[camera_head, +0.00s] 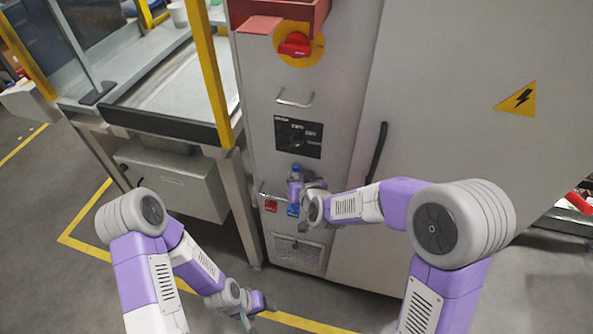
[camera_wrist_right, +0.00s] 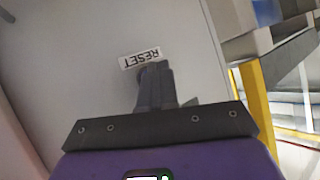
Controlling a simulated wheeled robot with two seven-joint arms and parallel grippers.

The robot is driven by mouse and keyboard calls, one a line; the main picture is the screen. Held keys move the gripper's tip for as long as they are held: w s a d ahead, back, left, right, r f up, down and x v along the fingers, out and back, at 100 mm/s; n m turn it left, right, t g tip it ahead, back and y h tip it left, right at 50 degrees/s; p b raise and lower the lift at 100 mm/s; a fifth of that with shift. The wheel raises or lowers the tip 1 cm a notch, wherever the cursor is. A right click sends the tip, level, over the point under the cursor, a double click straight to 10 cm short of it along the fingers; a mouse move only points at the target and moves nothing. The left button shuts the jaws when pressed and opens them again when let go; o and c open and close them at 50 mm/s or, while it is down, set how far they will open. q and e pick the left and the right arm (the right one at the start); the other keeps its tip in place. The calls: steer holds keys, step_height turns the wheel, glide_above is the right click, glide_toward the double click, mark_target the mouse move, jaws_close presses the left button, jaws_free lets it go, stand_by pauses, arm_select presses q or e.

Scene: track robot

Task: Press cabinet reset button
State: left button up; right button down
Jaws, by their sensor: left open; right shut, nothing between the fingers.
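The grey cabinet (camera_head: 350,110) stands in front of me. A white RESET label (camera_wrist_right: 140,58) shows upside down on its panel in the right wrist view. My right gripper (camera_wrist_right: 155,82) is shut and empty, its fingertips at the panel right by the label. A dark round shape behind the fingertips is mostly hidden, and I cannot tell whether they touch it. In the head view my right gripper (camera_head: 295,182) is at the cabinet's lower front, above small red (camera_head: 271,206) and blue (camera_head: 293,210) patches. My left gripper (camera_head: 246,322) is open, low over the floor.
A red rotary switch (camera_head: 295,45) on a yellow disc, a metal handle (camera_head: 295,98) and a black display panel (camera_head: 298,137) are higher on the cabinet. A dark door handle (camera_head: 378,150) is right of my right gripper. A framed workbench (camera_head: 170,85) stands at left.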

steer(key=shift+w+d, duration=0.1)
steer(key=shift+w, duration=0.15)
stand_by(0.4)
steer(key=shift+s, duration=0.1)
steer(key=shift+s+a, duration=0.25)
steer(key=shift+s, duration=0.5)
steer(key=s, duration=0.1)
steer(key=s+a, duration=0.1)
steer(key=s, duration=0.2)
steer(key=shift+s+a, duration=0.3)
steer(key=shift+s, duration=0.1)
stand_by(0.4)
